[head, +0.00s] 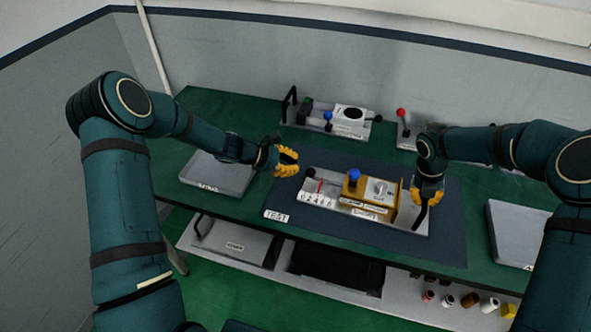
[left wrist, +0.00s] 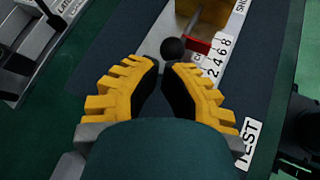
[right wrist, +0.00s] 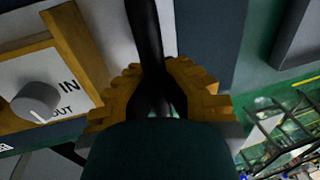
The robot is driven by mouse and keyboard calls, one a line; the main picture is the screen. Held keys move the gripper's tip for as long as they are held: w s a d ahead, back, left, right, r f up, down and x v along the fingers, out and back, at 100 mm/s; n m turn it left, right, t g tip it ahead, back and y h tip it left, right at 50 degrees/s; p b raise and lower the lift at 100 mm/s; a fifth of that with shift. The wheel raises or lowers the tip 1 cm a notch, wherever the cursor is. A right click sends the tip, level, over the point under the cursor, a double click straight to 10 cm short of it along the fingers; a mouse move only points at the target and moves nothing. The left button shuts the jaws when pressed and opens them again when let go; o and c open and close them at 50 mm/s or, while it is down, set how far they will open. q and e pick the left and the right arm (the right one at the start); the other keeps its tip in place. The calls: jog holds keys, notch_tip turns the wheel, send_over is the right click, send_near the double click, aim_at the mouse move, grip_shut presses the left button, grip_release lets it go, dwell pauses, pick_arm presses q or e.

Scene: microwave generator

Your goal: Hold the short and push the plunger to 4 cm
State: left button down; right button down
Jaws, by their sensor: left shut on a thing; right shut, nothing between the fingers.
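The device with the SHORT label (head: 363,214) sits on the dark mat, with a brass block (head: 352,189) in its middle. A black plunger knob (left wrist: 172,49) is at its left end, beside a red pointer (left wrist: 197,46) and a number scale (left wrist: 217,58); the exact reading is unclear. My right gripper (head: 429,194) is shut at the device's right end, by a black handle (head: 419,214).
A blue knob (head: 354,175) tops the brass block, and a grey IN/OUT dial (right wrist: 36,101) is beside it. Another device (head: 350,120) stands behind. Grey trays (head: 218,177) (head: 515,235) lie at both sides. A TEST label (head: 276,216) is on the mat's front left.

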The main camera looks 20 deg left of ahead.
pick_arm(q)
jog(key=shift+a+r, duration=0.1)
jog(key=v, duration=1.1)
jog(key=shift+s+a+r, duration=0.15)
jog(key=shift+a+r, duration=0.05)
jog(key=shift+a, duration=0.15)
pick_arm(e)
jog(key=c, duration=1.1)
grip_release()
jog(key=shift+o, duration=0.2)
notch_tip(320, 180, up, 12)
jog(key=a, duration=0.2)
jog(key=shift+a, duration=0.15)
pick_arm(q)
jog(key=shift+a, duration=0.1)
pick_arm(e)
jog(key=shift+a+f, duration=0.1)
